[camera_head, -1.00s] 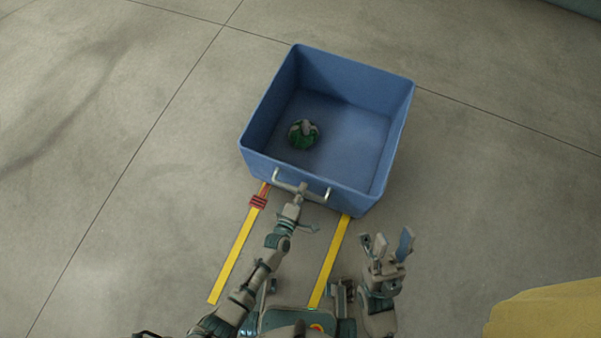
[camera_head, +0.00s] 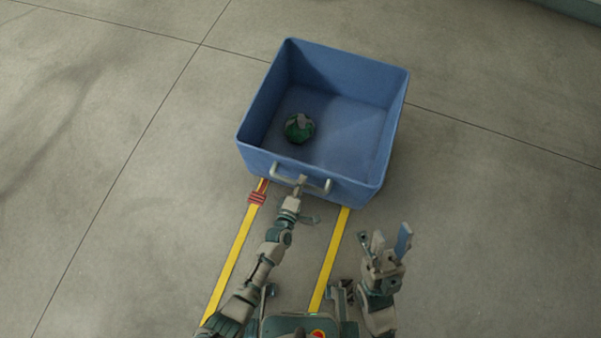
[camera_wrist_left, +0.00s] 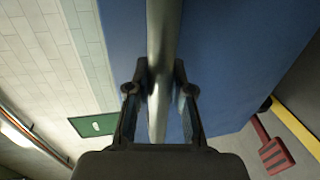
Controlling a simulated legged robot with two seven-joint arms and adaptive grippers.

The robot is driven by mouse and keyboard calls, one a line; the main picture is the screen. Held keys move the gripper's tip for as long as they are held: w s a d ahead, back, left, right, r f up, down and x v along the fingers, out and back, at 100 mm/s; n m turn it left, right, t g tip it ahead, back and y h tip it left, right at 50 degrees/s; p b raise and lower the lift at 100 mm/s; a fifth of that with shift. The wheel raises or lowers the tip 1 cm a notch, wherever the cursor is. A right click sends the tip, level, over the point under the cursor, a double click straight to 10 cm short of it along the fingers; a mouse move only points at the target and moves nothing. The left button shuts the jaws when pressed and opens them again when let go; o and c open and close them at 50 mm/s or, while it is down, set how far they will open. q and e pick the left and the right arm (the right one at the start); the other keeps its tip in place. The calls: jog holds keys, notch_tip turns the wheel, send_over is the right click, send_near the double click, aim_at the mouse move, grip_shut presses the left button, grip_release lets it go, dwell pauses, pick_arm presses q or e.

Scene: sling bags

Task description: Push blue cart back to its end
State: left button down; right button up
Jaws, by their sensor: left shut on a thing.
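The blue cart (camera_head: 330,178) is an open box in the upper middle of the head view, with a metal handle (camera_head: 287,172) on its near side. A green and grey round object (camera_head: 299,128) lies inside it, toward the left. My left gripper (camera_head: 300,184) is shut on the handle. The left wrist view shows the handle bar (camera_wrist_left: 161,60) between the two fingers of that gripper (camera_wrist_left: 160,85), with the cart's blue wall (camera_wrist_left: 230,60) behind. My right gripper (camera_head: 387,240) is open and empty, to the right of and nearer than the cart.
Two yellow floor lines (camera_head: 331,255) run from my base to under the cart. The grey floor around the cart is clear.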

pick_arm(q)
jog(key=shift+s+d+f, duration=0.1)
jog(key=shift+d+f, duration=0.05)
jog(key=shift+f, duration=0.2)
jog(key=c, duration=1)
grip_release()
jog(key=shift+c, duration=0.2)
jog(key=shift+o, duration=0.2)
jog(key=shift+r, duration=0.15)
jog(key=shift+s+r, duration=0.1)
jog(key=shift+s, duration=0.15)
jog(key=v, duration=1.1)
